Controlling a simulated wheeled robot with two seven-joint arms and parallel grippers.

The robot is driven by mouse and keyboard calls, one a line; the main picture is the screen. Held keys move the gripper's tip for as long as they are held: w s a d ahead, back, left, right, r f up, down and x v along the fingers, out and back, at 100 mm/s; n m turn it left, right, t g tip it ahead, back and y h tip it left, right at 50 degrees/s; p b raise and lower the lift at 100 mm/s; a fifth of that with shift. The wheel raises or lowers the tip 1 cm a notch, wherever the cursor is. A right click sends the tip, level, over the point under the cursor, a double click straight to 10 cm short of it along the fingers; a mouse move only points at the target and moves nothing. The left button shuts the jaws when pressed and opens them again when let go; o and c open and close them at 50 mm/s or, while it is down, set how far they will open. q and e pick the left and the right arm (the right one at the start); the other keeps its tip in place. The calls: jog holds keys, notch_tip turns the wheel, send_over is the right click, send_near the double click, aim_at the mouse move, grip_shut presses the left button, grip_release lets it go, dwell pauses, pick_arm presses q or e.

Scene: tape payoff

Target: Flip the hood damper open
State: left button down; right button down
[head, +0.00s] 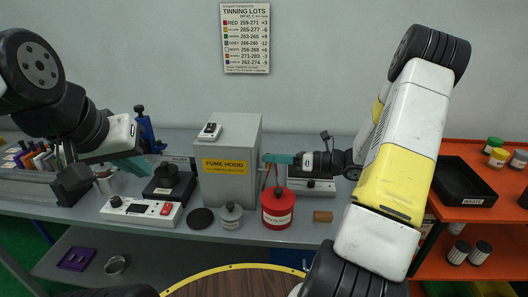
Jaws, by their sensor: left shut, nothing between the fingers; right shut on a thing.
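The grey fume hood (229,137) stands on the bench in the middle, with a yellow FUME HOOD label on its front. My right gripper (270,158) reaches in from the right, its teal fingers at the hood's right side. It is shut on a small part there, which looks like the hood damper; the fingers hide it, so I cannot tell its angle. My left gripper (150,170) is shut and empty, left of the hood above the bench, partly hidden behind its own arm.
An orange shelf with a black tray (466,183) is at right.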

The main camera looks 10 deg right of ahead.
jog(key=n, duration=0.1)
jog(key=s+n, duration=0.1)
jog(key=n, duration=0.3)
jog(key=shift+s+a+t+y, duration=0.25)
jog(key=shift+s+t+y, duration=0.15)
dwell(0.3)
jog(key=c, duration=1.5)
grip_release()
jog(key=shift+r, duration=0.1)
jog(key=shift+d, duration=0.1)
jog(key=v, duration=0.7)
jog(key=shift+s+d, duration=0.2)
jog(key=shift+d, duration=0.1)
